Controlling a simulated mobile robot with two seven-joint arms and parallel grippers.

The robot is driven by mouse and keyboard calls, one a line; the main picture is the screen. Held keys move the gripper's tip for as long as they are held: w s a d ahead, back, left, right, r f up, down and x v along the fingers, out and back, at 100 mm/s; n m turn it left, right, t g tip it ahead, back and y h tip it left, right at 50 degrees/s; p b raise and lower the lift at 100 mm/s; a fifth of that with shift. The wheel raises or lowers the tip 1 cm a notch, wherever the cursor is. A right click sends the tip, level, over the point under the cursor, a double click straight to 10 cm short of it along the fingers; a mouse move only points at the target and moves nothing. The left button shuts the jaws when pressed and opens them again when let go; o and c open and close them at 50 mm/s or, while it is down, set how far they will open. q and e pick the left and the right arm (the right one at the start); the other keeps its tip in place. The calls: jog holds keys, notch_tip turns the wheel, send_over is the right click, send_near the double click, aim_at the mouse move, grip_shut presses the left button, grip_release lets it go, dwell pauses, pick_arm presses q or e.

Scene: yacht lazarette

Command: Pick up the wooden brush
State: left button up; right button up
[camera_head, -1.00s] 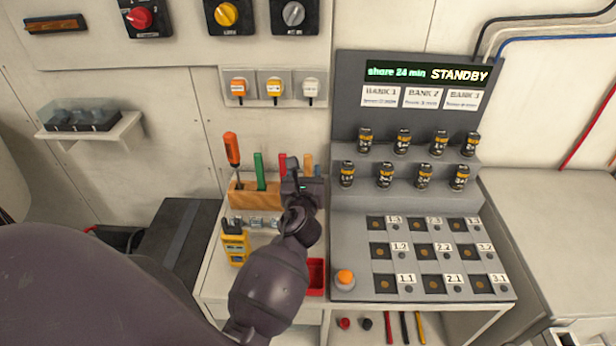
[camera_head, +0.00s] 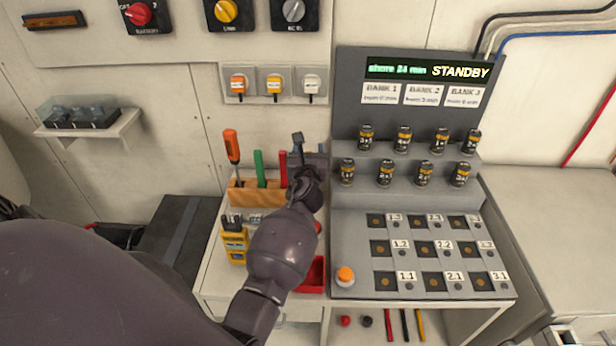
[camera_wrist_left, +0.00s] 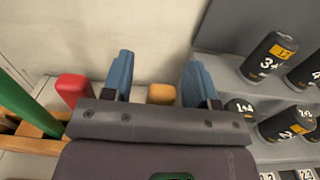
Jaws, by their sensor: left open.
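The wooden brush is likely the tan-orange handle (camera_wrist_left: 161,93) seen in the left wrist view between my left gripper's two blue fingers, a little beyond them; only its upper end shows. In the head view it is hidden behind my left gripper (camera_head: 309,152), which is over the right end of the wooden tool rack (camera_head: 256,196). The gripper is open and empty, its fingers (camera_wrist_left: 158,72) apart on either side of the handle, with no clear contact. My right gripper is not in view.
A red handle (camera_head: 283,169), a green handle (camera_head: 259,169) and an orange screwdriver (camera_head: 232,147) stand in the rack left of my gripper. The grey battery console (camera_head: 350,222) with several black cells is close on the right. A red tray (camera_head: 314,279) lies in front.

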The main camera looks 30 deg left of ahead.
pick_arm(q)
grip_shut()
